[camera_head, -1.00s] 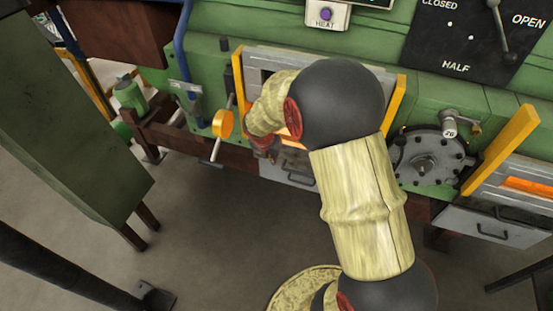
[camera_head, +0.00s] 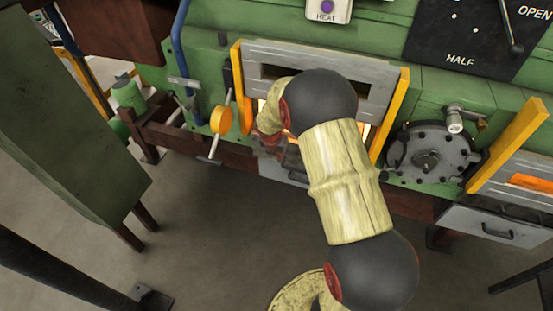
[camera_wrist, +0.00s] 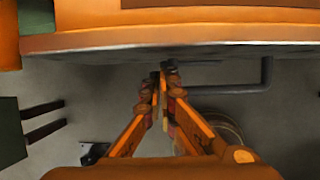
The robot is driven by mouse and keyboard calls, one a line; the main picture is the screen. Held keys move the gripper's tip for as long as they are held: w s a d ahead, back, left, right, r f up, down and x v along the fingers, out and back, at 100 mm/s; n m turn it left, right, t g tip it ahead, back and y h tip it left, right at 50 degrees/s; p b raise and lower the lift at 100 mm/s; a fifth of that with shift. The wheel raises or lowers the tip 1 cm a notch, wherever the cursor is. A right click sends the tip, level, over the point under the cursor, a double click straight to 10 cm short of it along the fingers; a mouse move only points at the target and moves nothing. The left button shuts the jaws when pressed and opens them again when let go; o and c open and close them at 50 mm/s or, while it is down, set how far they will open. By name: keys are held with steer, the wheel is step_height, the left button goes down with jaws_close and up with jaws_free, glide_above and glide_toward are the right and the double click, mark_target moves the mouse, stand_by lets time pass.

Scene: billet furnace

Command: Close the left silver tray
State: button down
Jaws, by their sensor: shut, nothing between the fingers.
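The left silver tray (camera_head: 274,169) sits low under the left furnace opening in the head view, mostly hidden behind my arm. How far out it stands cannot be told there. In the wrist view a dark bar handle (camera_wrist: 235,88) juts out below a grey front edge (camera_wrist: 190,44). My gripper (camera_wrist: 163,68) points up at that edge, its fingers together and empty, with the tips near the left end of the handle. Whether they touch it is unclear.
The left furnace opening glows behind my arm, between yellow side bars (camera_head: 391,117). An orange knob lever (camera_head: 221,119) stands to its left. A round grey flange (camera_head: 430,150) and the right silver tray (camera_head: 489,225) are to the right. The floor in front is clear.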

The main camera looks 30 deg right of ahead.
stand_by(0.3)
steer(key=shift+w+d+r+p, duration=0.1)
steer(key=shift+w+d+p, duration=0.65)
steer(key=shift+d+p, duration=0.15)
steer(key=shift+w+d+p, duration=0.75)
steer(key=shift+d, duration=0.25)
steer(key=shift+a, duration=0.1)
